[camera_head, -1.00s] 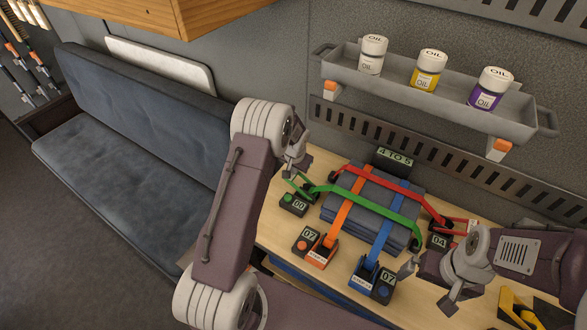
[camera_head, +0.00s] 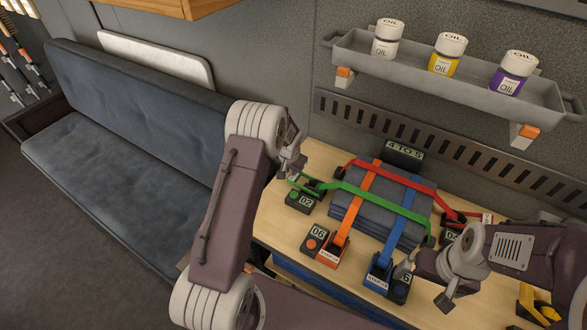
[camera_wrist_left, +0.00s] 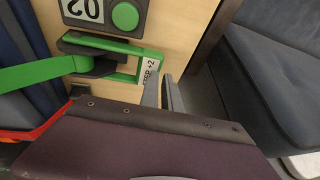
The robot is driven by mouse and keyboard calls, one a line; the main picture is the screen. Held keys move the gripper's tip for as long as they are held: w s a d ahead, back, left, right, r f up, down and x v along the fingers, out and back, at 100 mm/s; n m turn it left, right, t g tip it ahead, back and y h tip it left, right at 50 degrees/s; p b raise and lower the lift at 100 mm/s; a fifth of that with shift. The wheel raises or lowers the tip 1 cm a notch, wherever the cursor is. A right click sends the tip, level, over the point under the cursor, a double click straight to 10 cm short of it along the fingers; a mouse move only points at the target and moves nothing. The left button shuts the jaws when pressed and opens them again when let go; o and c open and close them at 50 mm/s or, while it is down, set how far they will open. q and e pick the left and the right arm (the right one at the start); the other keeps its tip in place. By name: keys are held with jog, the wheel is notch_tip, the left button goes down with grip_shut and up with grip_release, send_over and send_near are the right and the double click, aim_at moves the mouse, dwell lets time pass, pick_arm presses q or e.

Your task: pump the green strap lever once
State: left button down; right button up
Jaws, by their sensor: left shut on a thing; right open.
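The green strap (camera_head: 385,208) runs across a dark blue folded bundle (camera_head: 365,222). Its green lever (camera_head: 301,183) is at the left end, beside a small box (camera_head: 305,201) with a green button and a display reading 02. In the left wrist view the lever (camera_wrist_left: 137,68) is an open green frame with a label, partly readable as "+2". My left gripper (camera_head: 291,166) is shut on the outer end of the lever; its fingers (camera_wrist_left: 166,93) also show there. My right gripper (camera_head: 424,284) is open and empty near the blue buckle.
Orange (camera_head: 343,228) and blue (camera_head: 385,245) straps run to front buckles; their boxes (camera_head: 315,240) (camera_head: 400,286) read 06. A red strap (camera_head: 405,180) ends at the right, its display partly hidden. A sign (camera_head: 405,152) reads "4 TO 5". A shelf (camera_head: 440,75) holds oil cans above.

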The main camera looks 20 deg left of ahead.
pick_arm(q)
jog(key=shift+s+d+f, duration=0.15)
jog(key=shift+s, duration=0.1)
jog(key=shift+w+d, duration=0.1)
jog(key=shift+d, duration=0.05)
notch_tip(320, 180, up, 5)
jog(key=p, duration=0.4)
jog(key=shift+w, duration=0.15)
notch_tip(320, 180, up, 8)
jog(key=s+a+b, duration=0.1)
jog(key=s+a, duration=0.1)
jog(key=s, duration=0.1)
jog(key=shift+a+r+b, duration=0.25)
jog(key=shift+b, duration=0.05)
pick_arm(e)
jog(key=shift+d+r, duration=0.25)
jog(key=shift+r, duration=0.35)
jog(key=shift+d+r, duration=0.25)
jog(key=shift+r, duration=0.3)
pick_arm(q)
jog(key=shift+w+a, duration=0.1)
pick_arm(e)
jog(key=shift+w, duration=0.1)
